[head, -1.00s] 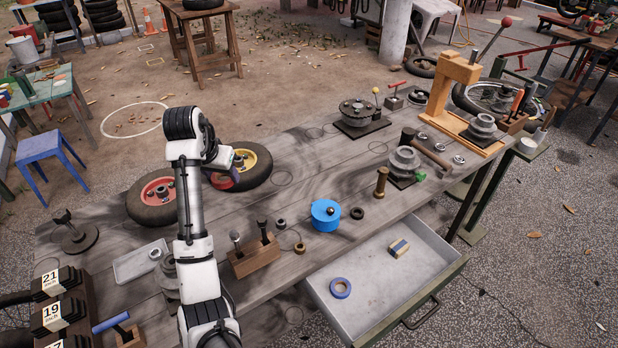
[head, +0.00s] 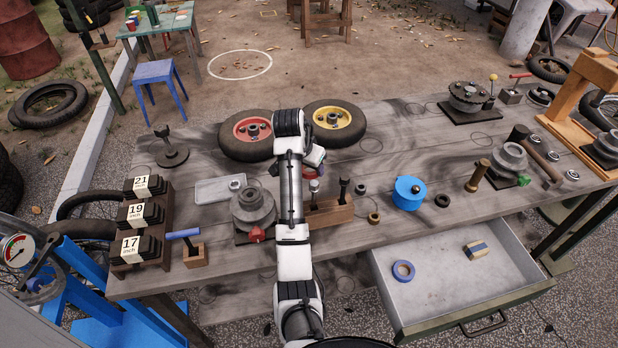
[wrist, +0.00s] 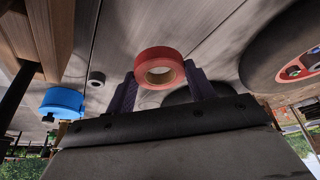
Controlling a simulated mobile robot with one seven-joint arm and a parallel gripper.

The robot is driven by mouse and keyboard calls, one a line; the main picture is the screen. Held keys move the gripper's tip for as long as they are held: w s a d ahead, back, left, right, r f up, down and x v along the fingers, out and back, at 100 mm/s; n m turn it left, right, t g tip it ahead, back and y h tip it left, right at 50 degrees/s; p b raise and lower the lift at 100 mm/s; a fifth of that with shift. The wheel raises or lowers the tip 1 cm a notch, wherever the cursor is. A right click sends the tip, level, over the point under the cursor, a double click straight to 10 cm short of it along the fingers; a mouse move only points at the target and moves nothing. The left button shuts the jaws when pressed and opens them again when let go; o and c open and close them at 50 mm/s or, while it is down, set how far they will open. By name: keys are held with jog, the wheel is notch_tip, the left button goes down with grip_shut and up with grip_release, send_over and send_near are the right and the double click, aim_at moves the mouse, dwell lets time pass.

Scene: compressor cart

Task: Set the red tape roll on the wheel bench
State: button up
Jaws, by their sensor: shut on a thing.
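The red tape roll (wrist: 150,62) is between my gripper's two dark fingers in the wrist view, its hole facing the camera. My gripper (wrist: 160,85) is shut on it. In the head view my gripper (head: 315,157) is over the wheel bench (head: 415,145), just in front of the yellow-hubbed wheel, and my arm and gripper hide most of the roll. The bench is a long grey wooden table with dark smudges. I cannot tell how high the roll is above its boards.
A red-hubbed wheel (head: 250,133) and a yellow-hubbed wheel (head: 335,120) lie at the bench's back edge. A wooden tool block (head: 330,214), a blue round container (head: 408,194) and a grey pulley stack (head: 254,208) stand near. The open drawer (head: 440,290) holds blue tape.

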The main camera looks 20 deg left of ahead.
aim_at(309, 178)
jog(key=shift+f+p, duration=0.45)
jog(key=shift+f, duration=2.1)
jog(key=shift+f, duration=0.15)
jog(key=o, duration=1)
jog(key=shift+c, duration=0.2)
jog(key=p+v, duration=0.1)
jog(key=v, duration=1.1)
jog(key=shift+r+p, duration=0.2)
jog(key=shift+p, duration=0.1)
jog(key=shift+a, duration=0.1)
